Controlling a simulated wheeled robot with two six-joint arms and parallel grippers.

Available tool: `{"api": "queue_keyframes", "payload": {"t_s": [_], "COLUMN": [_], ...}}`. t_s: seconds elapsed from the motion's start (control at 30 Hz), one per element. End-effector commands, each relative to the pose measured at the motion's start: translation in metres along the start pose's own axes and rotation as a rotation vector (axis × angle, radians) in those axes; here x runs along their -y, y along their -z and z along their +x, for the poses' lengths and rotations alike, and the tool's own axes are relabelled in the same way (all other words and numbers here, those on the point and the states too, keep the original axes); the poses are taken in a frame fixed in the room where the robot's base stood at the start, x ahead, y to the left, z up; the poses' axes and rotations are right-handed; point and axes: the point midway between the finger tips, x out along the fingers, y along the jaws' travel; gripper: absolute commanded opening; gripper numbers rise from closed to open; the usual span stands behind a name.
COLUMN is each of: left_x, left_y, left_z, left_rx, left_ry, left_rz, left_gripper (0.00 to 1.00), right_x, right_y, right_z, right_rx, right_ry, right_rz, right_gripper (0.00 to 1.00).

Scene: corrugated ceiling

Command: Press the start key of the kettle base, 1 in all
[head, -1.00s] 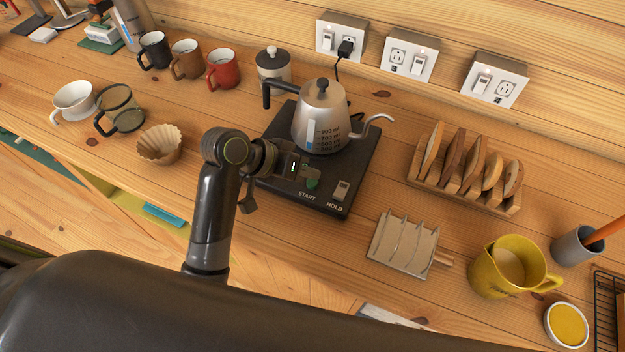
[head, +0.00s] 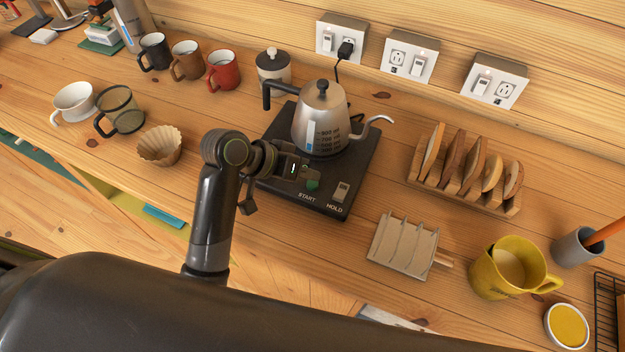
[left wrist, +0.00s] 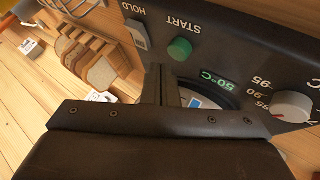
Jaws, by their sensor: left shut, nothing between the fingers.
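The black kettle base (head: 358,178) stands on the wooden counter with the steel gooseneck kettle (head: 318,122) on it. Its green round start key (head: 313,185) lies on the front panel above the START label; the left wrist view also shows the key (left wrist: 180,49) clear and uncovered. My left gripper (head: 303,170) is shut and empty, low over the panel just beside the key. Its fingers (left wrist: 162,85) appear apart from the key in the left wrist view, though the exact height is hard to tell. My right gripper is out of view.
A HOLD switch (head: 341,190) sits right of the start key. The left wrist view shows a 50°C display (left wrist: 217,79) and a grey dial (left wrist: 292,107).

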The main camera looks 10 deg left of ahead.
Motion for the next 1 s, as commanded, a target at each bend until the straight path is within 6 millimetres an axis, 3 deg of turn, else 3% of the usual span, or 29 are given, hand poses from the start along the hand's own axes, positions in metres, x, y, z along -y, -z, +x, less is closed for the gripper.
{"api": "queue_keyframes", "payload": {"t_s": [1.0], "left_x": [0.0040], "left_y": [-0.0044], "left_z": [0.0056], "left_rx": [0.000], "left_ry": [0.000], "left_rz": [-0.001], "left_gripper": [0.00], "right_x": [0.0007], "right_y": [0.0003], "right_z": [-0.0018], "right_rx": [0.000], "right_ry": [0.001], "right_rz": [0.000], "right_gripper": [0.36]}}
